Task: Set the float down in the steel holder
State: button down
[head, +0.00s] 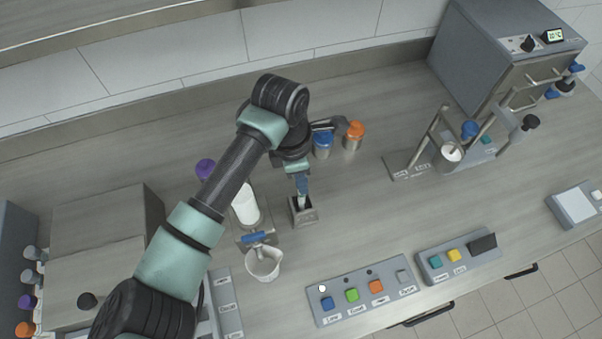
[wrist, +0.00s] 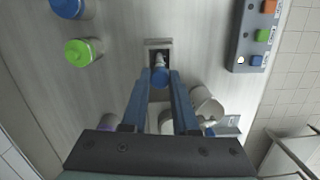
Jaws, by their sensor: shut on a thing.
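My gripper (head: 302,188) points down over the small steel holder (head: 305,216), a block with a dark opening on the counter. In the wrist view my gripper (wrist: 160,80) is shut on the float (wrist: 160,76), whose round blue top shows between the fingertips. The holder (wrist: 154,43) shows just beyond the fingertips, and the float overlaps its opening in the picture. A whitish part shows at the opening beyond the blue top. I cannot tell how deep the float sits or whether it touches the holder. In the head view the fingers hide most of the float.
A white cup (head: 263,265) stands by a blue-handled tap below a white cylinder (head: 246,206), left of the holder. Blue-lidded (head: 323,146) and orange-lidded (head: 355,132) jars stand behind. A button panel (head: 364,290) lies at the front. The counter right of the holder is clear.

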jog(key=shift+f, duration=0.1)
jog(key=c, duration=0.7)
grip_release()
